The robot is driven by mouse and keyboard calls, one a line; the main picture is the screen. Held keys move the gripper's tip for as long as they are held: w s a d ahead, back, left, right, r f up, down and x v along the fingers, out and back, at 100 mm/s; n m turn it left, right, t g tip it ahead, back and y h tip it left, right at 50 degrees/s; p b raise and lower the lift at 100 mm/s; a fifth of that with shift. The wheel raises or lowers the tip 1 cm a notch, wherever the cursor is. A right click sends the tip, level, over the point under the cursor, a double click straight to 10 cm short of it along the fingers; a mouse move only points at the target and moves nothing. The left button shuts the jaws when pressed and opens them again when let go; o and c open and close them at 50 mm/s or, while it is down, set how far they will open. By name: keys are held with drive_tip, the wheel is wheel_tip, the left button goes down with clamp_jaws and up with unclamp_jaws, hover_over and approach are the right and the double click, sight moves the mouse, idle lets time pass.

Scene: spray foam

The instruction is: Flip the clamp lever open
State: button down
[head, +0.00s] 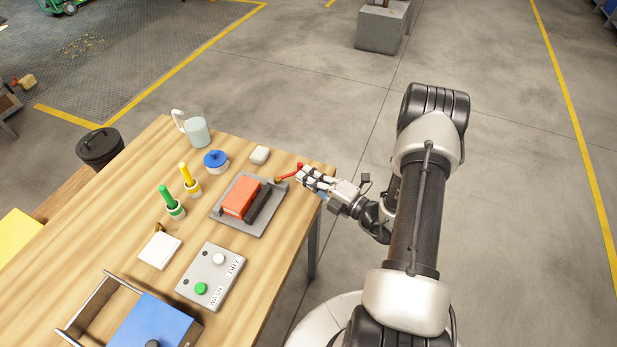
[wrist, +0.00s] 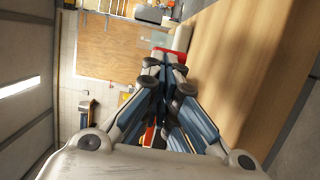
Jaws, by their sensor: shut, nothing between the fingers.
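The clamp lever (head: 288,173) is a red handle at the right end of the clamp on a grey plate (head: 228,217). An orange-red block (head: 240,198) sits on that plate beside a dark clamp bar (head: 264,203). My gripper (head: 304,174) is shut and empty at the table's right edge, with its fingertips close to the lever's red end. In the wrist view my gripper (wrist: 165,62) points at a red piece (wrist: 177,56), probably the lever, just past the fingertips. I cannot tell whether they touch.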

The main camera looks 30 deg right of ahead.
idle(0.4)
drive_tip(key=shift+w+d+n+y, duration=0.2)
drive_tip(key=shift+n+y, duration=0.2)
drive_tip(key=shift+w+d+g+y, duration=0.1)
drive_tip(key=shift+w+g+y, duration=0.05)
drive_tip(key=shift+g+y, duration=0.25)
